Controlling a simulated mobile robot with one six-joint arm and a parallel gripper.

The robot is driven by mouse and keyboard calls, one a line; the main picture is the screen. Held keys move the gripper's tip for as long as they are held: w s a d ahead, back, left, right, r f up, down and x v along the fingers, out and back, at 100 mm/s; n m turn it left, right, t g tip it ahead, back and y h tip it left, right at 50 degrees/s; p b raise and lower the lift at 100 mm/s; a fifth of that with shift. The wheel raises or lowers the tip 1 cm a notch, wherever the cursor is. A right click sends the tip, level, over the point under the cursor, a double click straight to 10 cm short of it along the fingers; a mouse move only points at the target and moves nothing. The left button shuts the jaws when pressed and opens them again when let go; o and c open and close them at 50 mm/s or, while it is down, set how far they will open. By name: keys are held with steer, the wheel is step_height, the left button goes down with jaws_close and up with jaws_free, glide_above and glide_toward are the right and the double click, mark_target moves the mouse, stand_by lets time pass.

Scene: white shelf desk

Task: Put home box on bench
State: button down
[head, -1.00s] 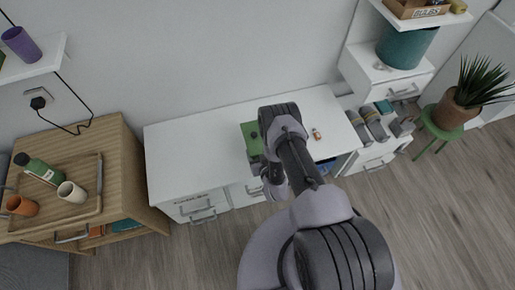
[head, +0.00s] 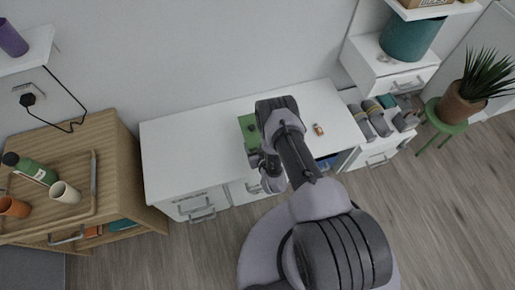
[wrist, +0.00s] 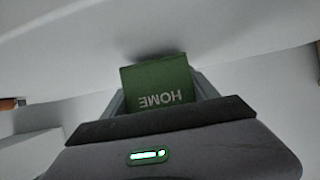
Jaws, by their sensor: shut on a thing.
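The green home box (wrist: 158,82) is between the fingers of my gripper (wrist: 160,98) in the wrist view, its white HOME lettering upside down. My gripper is shut on it. In the head view the green box (head: 247,127) shows at the left of my arm, over the white bench-like desk (head: 195,135); my arm hides part of it and the fingertips. A pale surface with a dark shadow lies close behind the box in the wrist view. I cannot tell whether the box touches the desk.
A small orange-and-white item (head: 318,129) lies on the desk right of my arm. The desk's left part is clear. A wooden cabinet with a tray (head: 95,190) stands left. A white shelf unit (head: 375,75) and a plant on a green stool (head: 447,135) stand right.

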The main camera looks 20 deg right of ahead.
steer(key=shift+w+f, duration=0.1)
steer(key=shift+f, duration=0.45)
stand_by(0.4)
jaws_free()
stand_by(0.6)
steer(key=shift+f, duration=0.3)
